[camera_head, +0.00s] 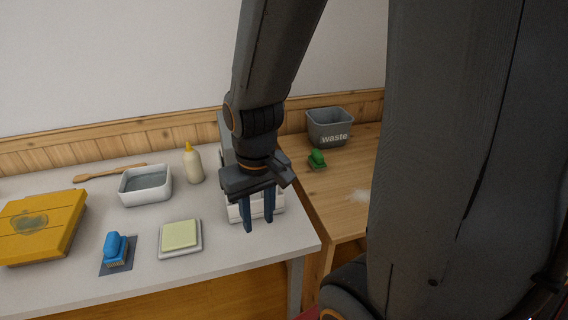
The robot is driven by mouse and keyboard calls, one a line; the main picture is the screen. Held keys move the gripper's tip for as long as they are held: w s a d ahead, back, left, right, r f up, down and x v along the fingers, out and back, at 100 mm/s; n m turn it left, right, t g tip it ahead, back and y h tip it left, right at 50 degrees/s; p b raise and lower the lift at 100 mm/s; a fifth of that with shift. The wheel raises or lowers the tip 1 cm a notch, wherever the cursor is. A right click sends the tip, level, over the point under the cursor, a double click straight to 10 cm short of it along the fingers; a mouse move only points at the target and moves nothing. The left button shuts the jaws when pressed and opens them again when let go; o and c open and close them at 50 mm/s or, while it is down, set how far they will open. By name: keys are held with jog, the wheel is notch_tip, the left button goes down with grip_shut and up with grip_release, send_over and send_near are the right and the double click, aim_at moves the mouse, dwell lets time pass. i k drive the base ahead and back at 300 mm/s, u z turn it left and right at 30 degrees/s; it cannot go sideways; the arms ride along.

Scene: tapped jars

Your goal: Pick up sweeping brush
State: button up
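Two brushes are in view. A small green brush (317,158) lies on the wooden table, near the waste bin. A blue brush (115,247) with pale bristles rests on a dark mat (128,266) on the light table. The frame does not label either one as the sweeping brush. My gripper (258,222) points down over the right part of the light table, in front of a white object (277,200). Its two blue fingers are apart, with nothing seen held between them. Both brushes are clear of it. The arm hides part of the white object.
A grey bin marked "waste" (329,128) stands behind the green brush. Pale powder (358,196) lies on the wooden table (325,205). The light table (215,268) holds a white basin (146,186), bottle (193,163), sponge tray (180,238), yellow box (38,228) and wooden stick (110,172).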

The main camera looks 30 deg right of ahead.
aim_at(316, 161)
jog(key=u, duration=0.05)
jog(key=k, duration=0.45)
jog(key=z, duration=0.85)
jog(key=i, duration=0.5)
jog(key=z, duration=0.05)
